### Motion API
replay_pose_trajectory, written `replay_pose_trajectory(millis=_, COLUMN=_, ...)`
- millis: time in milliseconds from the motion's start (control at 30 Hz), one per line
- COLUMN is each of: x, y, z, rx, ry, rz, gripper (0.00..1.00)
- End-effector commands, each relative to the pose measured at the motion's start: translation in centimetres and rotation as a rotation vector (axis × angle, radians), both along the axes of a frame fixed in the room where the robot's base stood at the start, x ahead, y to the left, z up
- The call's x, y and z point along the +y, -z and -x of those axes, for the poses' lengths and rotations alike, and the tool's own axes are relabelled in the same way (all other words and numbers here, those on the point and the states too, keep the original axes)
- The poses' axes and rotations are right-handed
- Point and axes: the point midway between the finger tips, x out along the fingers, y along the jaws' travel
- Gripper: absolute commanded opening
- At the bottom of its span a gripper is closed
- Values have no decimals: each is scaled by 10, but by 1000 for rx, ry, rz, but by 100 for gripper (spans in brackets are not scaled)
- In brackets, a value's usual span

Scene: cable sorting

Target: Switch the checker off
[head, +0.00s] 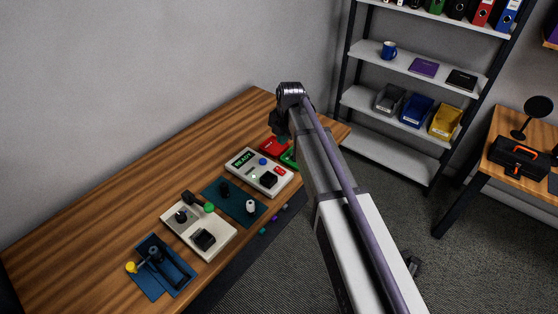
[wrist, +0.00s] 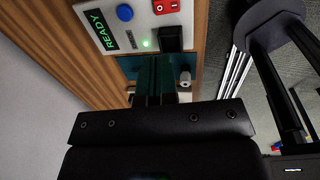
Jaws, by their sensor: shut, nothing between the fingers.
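The checker (head: 240,174) is a pale box on the wooden bench in the head view. Its display reads READY, and it has a blue button (head: 262,162), a red switch (head: 279,171) and a black socket block (head: 268,180). In the wrist view the checker (wrist: 112,12) is at the top, with the red switch (wrist: 165,6) cut by the edge and a green light (wrist: 146,43) lit. My gripper (wrist: 156,60) is shut and empty, its teal fingers showing just below the checker in the picture. In the head view my arm hides most of the gripper.
A teal mat (head: 218,187) with a black and a white plug lies beside the checker. Farther left are another pale box (head: 180,240) and a blue tray (head: 150,285). Red (head: 272,146) and green (head: 289,157) bins stand behind the checker. The bench's left side is clear.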

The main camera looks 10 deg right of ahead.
Motion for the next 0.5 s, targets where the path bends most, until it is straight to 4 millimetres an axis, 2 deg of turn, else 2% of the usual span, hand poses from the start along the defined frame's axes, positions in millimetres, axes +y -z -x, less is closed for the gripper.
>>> replay_pose_trajectory(millis=167, x=1, y=20, z=-2, rx=0, ry=1, rz=0, gripper=0)
replay_pose_trajectory(millis=500, x=8, y=94, z=-8, rx=0, ry=1, rz=0, gripper=0)
